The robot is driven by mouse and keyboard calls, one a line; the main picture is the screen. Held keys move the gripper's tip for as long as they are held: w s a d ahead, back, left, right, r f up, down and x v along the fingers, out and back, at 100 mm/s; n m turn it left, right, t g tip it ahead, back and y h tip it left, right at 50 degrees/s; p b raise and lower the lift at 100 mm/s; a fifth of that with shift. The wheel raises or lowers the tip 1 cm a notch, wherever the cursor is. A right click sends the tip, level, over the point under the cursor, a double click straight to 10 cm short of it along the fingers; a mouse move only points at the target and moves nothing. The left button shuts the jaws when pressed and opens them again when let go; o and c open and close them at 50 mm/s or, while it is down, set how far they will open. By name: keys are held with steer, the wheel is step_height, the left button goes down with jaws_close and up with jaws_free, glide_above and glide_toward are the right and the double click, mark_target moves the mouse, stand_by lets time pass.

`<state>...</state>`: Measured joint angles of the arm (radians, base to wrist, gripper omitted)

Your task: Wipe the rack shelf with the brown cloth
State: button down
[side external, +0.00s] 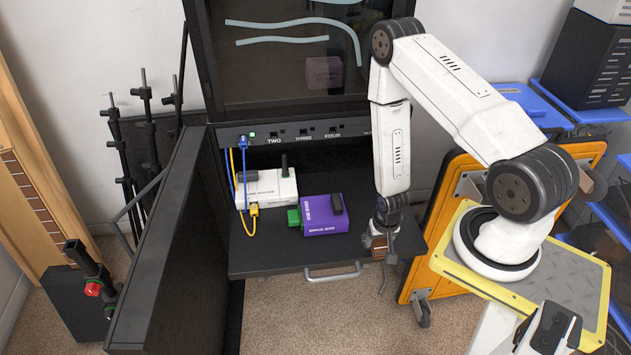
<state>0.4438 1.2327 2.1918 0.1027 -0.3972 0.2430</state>
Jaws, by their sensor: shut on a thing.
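The rack shelf (262,262) is a dark pulled-out tray with a silver handle (333,274) along its front edge. My gripper (379,243) points down at the right part of the shelf, near its front. It is shut on a small brown thing, which looks like the brown cloth (378,253). The fingers hide part of the cloth. I cannot tell whether the cloth touches the shelf surface.
A purple box (326,214) with a green connector stands on the shelf left of my gripper. A white box (268,188) with blue and yellow cables stands behind it. The open rack door (170,250) is at the left. An orange cart (437,270) is at the right.

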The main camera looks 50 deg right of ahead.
steer(key=shift+f, duration=0.75)
steer(key=shift+d, duration=0.1)
steer(key=shift+w+d+r, duration=0.15)
steer(key=shift+w+d, duration=0.6)
steer(key=shift+w, duration=0.1)
steer(key=shift+s, duration=0.1)
steer(key=shift+s+a+f, duration=0.2)
steer(key=shift+s+a, duration=0.65)
steer(key=shift+a, duration=0.05)
steer(key=shift+w+d+r, duration=0.1)
steer(key=shift+w+d, duration=0.8)
